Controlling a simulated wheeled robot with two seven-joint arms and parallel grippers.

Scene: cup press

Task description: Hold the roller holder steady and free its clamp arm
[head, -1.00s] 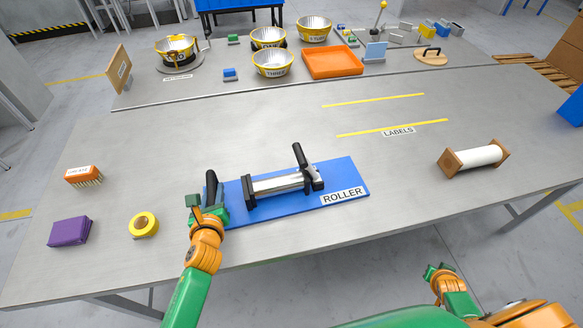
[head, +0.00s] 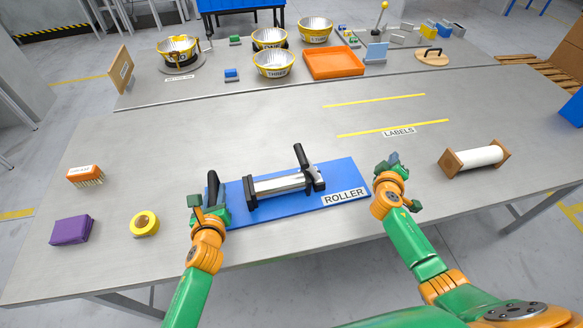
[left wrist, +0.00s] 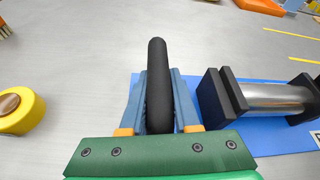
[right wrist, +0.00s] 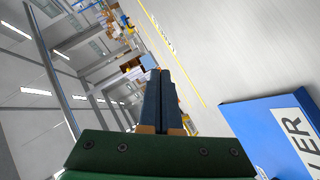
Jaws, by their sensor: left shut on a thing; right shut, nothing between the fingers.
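The roller holder (head: 282,186) sits on a blue mat (head: 338,171) labelled ROLLER. It has a silver roller between black end pieces, and a black clamp arm (head: 300,157) stands up, tilted, at its right end. A black handle (head: 212,184) stands at the holder's left side. My left gripper (head: 210,205) is shut on this handle; in the left wrist view the handle (left wrist: 157,80) is between the fingers. My right gripper (head: 391,166) is shut and empty, above the table just right of the mat, apart from the holder. The right wrist view shows its fingers together and the mat's corner (right wrist: 255,130).
A white roll on a wooden stand (head: 474,160) is close to the right of my right gripper. Yellow tape (head: 144,223), a purple block (head: 71,230) and an orange brush (head: 85,174) lie at left. Bowls (head: 274,63) and an orange tray (head: 333,63) stand at the back.

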